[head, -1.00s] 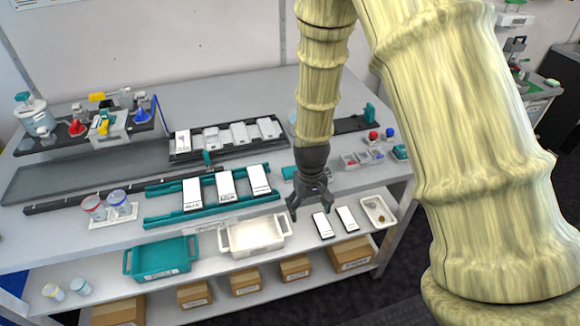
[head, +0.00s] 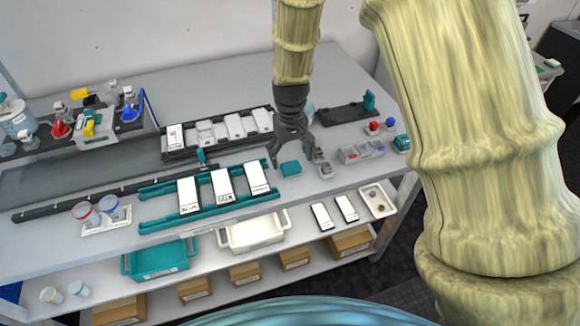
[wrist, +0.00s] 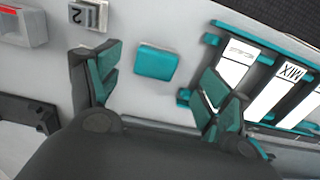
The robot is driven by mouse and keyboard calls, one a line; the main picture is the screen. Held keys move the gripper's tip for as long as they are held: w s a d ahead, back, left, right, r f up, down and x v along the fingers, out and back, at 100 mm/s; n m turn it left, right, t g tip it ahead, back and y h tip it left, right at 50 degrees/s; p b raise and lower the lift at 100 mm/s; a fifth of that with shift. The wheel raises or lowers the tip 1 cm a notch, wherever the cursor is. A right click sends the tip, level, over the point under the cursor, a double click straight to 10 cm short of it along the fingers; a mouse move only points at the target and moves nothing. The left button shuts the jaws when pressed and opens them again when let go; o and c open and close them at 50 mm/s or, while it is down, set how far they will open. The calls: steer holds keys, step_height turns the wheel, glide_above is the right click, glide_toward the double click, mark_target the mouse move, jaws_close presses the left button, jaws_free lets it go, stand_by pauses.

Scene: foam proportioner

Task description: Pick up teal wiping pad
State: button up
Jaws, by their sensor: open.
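The teal wiping pad (head: 291,168) is a small rounded block lying flat on the grey bench top, right of the teal rails. In the wrist view the pad (wrist: 156,63) lies ahead of my gripper (wrist: 158,88), between the lines of its two spread fingers. In the head view my gripper (head: 294,160) is over the bench just by the pad, open and empty. I see no contact between fingers and pad; the exact height above the bench is hard to tell.
Close by are a small grey block (head: 326,170) marked 2 and a grey tray (head: 362,152). Left, teal rails (head: 160,223) carry white-labelled cards. A dark rack (head: 180,152) stands behind. White (head: 254,236) and teal bins (head: 160,262) sit on the lower shelf.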

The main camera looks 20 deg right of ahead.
mark_target(292, 168)
steer(key=shift+w+f, duration=0.15)
steer(key=shift+f, duration=0.2)
steer(key=shift+s+f, duration=0.15)
steer(key=shift+s, duration=0.2)
steer(key=shift+w+d+f+p, duration=0.1)
steer(key=shift+w+f+p, duration=0.05)
steer(key=shift+f+p, duration=0.4)
steer(key=shift+w+d+f+p, duration=0.1)
steer(key=shift+f+p, duration=0.3)
steer(key=shift+f, duration=0.15)
steer(key=shift+f+p, duration=0.5)
steer(key=shift+f, duration=0.95)
steer(key=shift+s, duration=0.1)
steer(key=shift+c, duration=0.2)
steer(key=c, duration=1.1)
steer(key=shift+r, duration=0.15)
steer(key=shift+c, duration=0.2)
